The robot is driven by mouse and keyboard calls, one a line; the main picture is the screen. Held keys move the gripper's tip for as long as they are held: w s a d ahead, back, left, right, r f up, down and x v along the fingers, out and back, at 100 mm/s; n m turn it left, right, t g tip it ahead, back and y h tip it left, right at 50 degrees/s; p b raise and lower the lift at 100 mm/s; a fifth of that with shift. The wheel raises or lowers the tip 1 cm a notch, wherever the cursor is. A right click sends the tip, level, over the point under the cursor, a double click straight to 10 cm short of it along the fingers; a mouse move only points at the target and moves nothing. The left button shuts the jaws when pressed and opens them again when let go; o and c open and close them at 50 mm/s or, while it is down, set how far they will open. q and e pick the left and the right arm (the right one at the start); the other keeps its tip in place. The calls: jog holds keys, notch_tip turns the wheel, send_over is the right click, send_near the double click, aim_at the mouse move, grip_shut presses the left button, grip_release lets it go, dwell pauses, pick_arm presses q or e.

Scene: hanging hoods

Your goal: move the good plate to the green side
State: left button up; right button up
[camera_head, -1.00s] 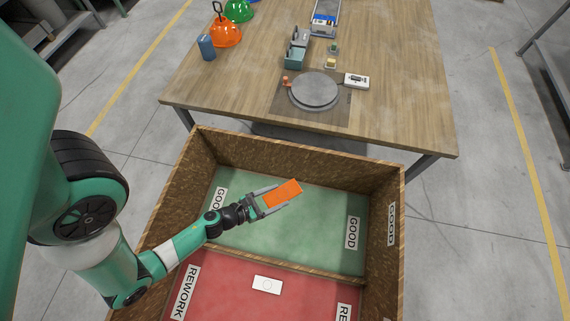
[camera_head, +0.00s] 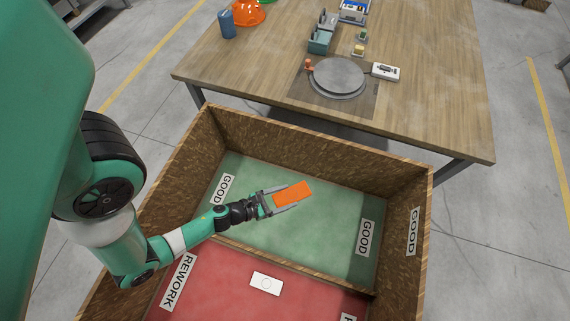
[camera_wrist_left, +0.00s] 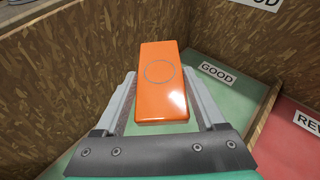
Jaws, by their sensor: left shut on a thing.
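An orange rectangular plate (camera_head: 292,194) with a ring mark on its face, seen in the left wrist view (camera_wrist_left: 161,82), is held between the fingers of my left gripper (camera_head: 282,198). The gripper is shut on it and holds it over the green GOOD side (camera_head: 300,235) of the wooden box. Its height above the green floor is hard to tell. A white plate (camera_head: 266,283) with a circle lies on the red REWORK side (camera_head: 215,287). My right gripper is not in view.
The box has tall wooden walls (camera_head: 330,148) and a low divider (camera_head: 290,265) between green and red. Behind it stands a wooden table (camera_head: 440,110) with a round grey turntable (camera_head: 338,76), a blue can (camera_head: 227,24) and an orange hood (camera_head: 249,12).

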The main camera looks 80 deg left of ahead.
pick_arm(q)
jog(key=b, duration=2.3)
send_over(285, 219)
notch_tip(285, 219, down, 26)
jog(key=shift+a+r, duration=0.15)
jog(key=shift+r, duration=0.1)
jog(key=shift+f, duration=0.35)
jog(key=shift+w+f, duration=0.1)
jog(key=shift+f, duration=1.35)
jog(key=shift+s, duration=0.2)
jog(key=shift+f, duration=0.55)
